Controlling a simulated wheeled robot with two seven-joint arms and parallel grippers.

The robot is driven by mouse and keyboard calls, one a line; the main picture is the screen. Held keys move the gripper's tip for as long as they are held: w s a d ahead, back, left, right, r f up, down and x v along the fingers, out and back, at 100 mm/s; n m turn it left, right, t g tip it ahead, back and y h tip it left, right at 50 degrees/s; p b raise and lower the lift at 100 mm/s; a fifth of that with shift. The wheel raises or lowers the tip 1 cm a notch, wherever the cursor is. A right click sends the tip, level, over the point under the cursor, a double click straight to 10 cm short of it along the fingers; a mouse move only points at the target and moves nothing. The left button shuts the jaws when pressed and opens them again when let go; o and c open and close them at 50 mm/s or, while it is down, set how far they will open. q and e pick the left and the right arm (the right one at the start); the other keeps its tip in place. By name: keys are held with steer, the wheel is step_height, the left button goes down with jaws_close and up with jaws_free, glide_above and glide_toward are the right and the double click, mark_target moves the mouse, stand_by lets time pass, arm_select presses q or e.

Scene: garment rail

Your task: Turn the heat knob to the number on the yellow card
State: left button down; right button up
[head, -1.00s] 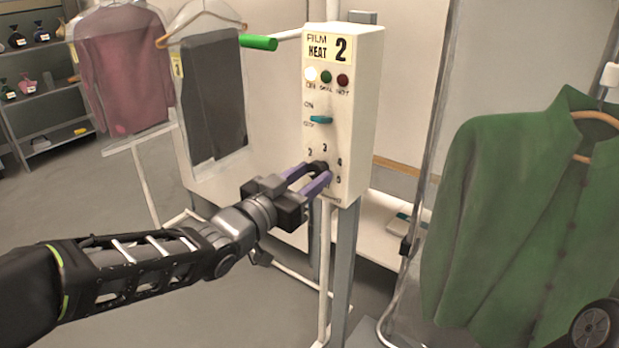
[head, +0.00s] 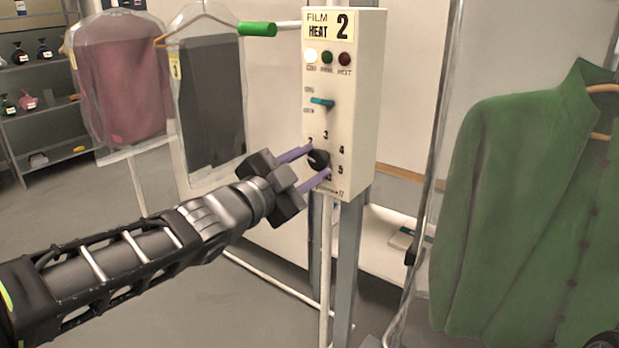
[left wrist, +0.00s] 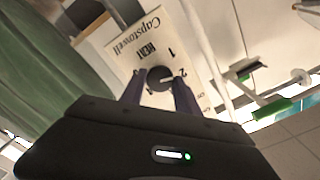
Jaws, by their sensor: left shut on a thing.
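The yellow card (head: 328,25) at the top of the cream control box (head: 362,110) reads "FILM HEAT 2". The black heat knob (head: 318,159) is low on the box's front, ringed by numbers. My left gripper (head: 319,162) has its purple fingers on either side of the knob, shut on it. In the left wrist view the knob (left wrist: 160,78) sits between the fingers (left wrist: 158,92). Its white line points about toward the 2 there. The fingers hide part of the dial. My right gripper is not in view.
Above the knob are a teal switch (head: 322,102) and three lamps (head: 327,58), the left one lit white. A green-ended bar (head: 257,29) sticks out left of the box. Bagged garments (head: 122,80) hang at left, a green jacket (head: 535,200) at right.

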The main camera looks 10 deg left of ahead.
arm_select(q)
steer(key=shift+m+b, duration=0.65)
steer(key=shift+m, duration=0.75)
steer(key=c, duration=0.9)
jaws_free()
steer(key=shift+s, duration=0.1)
steer(key=p+v, duration=0.2)
steer(key=v, duration=0.5)
steer(key=shift+s+a, duration=0.1)
steer(key=shift+s, duration=0.2)
